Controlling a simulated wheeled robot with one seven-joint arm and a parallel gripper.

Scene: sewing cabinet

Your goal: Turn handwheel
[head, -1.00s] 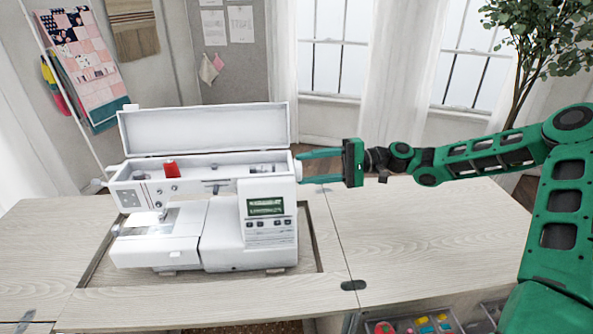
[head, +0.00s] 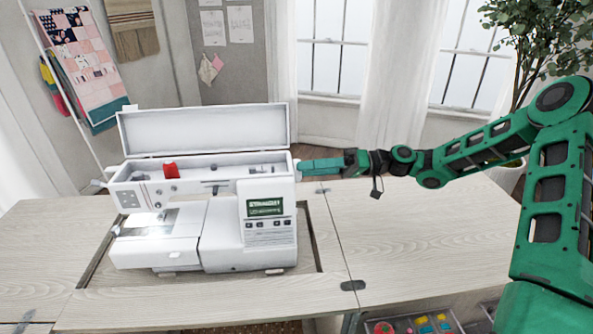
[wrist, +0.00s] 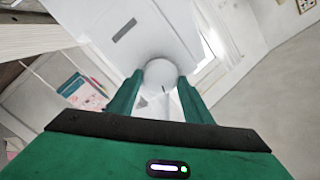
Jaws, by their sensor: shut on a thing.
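The white sewing machine (head: 222,248) stands in the cabinet's recess with its top lid up. Its round white handwheel (wrist: 161,72) is on the machine's right side; in the head view only a sliver (head: 298,170) shows beside the fingertips. My green gripper (head: 302,168) reaches in from the right at handwheel height. In the wrist view my two fingers (wrist: 160,84) lie on either side of the handwheel, shut on its rim. The far side of the wheel is hidden.
The wooden cabinet top (head: 420,230) is clear to the right of the machine. A red thread spool (head: 171,170) sits in the machine's top compartment. The open lid (head: 205,130) rises behind. A drawer of notions (head: 415,325) is below the front edge.

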